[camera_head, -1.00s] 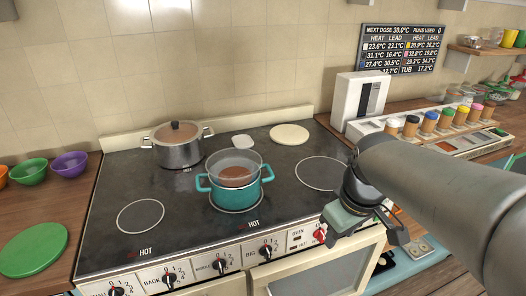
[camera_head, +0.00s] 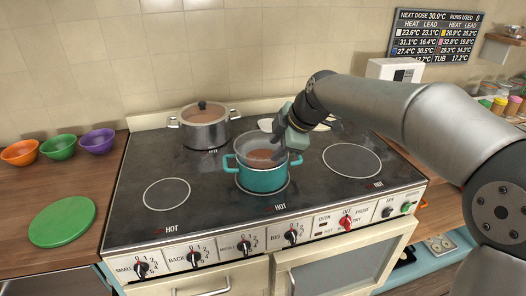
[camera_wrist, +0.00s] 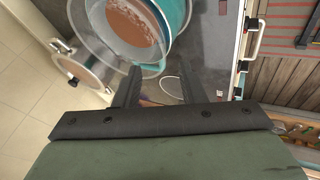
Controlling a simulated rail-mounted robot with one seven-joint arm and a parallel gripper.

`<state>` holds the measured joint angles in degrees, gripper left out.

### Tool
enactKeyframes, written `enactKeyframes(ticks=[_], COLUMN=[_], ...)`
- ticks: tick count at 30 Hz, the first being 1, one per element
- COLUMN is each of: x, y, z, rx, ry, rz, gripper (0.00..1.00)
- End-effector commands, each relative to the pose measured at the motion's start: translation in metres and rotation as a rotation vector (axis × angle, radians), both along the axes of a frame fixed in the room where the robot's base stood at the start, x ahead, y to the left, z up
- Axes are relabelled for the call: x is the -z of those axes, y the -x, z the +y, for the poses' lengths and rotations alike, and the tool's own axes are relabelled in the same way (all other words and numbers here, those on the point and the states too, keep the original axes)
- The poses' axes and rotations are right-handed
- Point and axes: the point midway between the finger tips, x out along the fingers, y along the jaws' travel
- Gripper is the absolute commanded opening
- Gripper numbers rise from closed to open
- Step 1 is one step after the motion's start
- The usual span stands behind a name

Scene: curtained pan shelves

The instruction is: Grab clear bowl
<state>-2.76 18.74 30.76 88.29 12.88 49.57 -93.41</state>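The clear bowl (camera_head: 247,148) sits in the top of a teal pot (camera_head: 262,180) with brown contents, on the stove. The bowl's glassy wall (camera_wrist: 88,38) and the teal pot also show at the top of the wrist view. My gripper (camera_head: 284,144) is by the right side of the bowl's rim and hides part of it. In the wrist view my gripper (camera_wrist: 160,78) has its two fingers apart with nothing clearly held between them. The fingertips are close to the bowl's near rim; I cannot tell whether they touch it.
A lidded steel pot (camera_head: 205,132) stands behind and left of the teal pot. A green disc (camera_head: 62,222) and orange, green and purple bowls (camera_head: 97,140) are on the left counter. The front-left stove ring (camera_head: 166,194) and right ring (camera_head: 352,160) are empty.

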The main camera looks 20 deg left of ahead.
Motion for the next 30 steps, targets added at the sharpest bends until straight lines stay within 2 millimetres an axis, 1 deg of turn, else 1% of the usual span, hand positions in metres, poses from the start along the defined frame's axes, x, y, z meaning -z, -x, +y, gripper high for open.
enactKeyframes(ticks=[3,8,11,18,22,27,28,29,30], x=[0.014,0.022,0.03,0.06,0.066,0.066,0.066,0.066,0.066], y=[-0.003,-0.005,-0.006,-0.012,-0.013,-0.014,-0.014,-0.014,-0.014], z=[0.009,0.013,0.017,0.033,0.036,0.036,0.036,0.036,0.036], rx=[-0.001,0.0,0.0,0.001,0.0,0.001,0.001,0.001,0.001], ry=[0.001,0.0,0.001,0.002,0.001,0.001,0.001,0.001,0.001], rz=[0.003,0.001,0.003,0.002,0.0,0.0,0.0,0.0,0.0], gripper=[0.37,0.37,0.37,0.37,0.37,0.37,0.34,0.26,0.15])
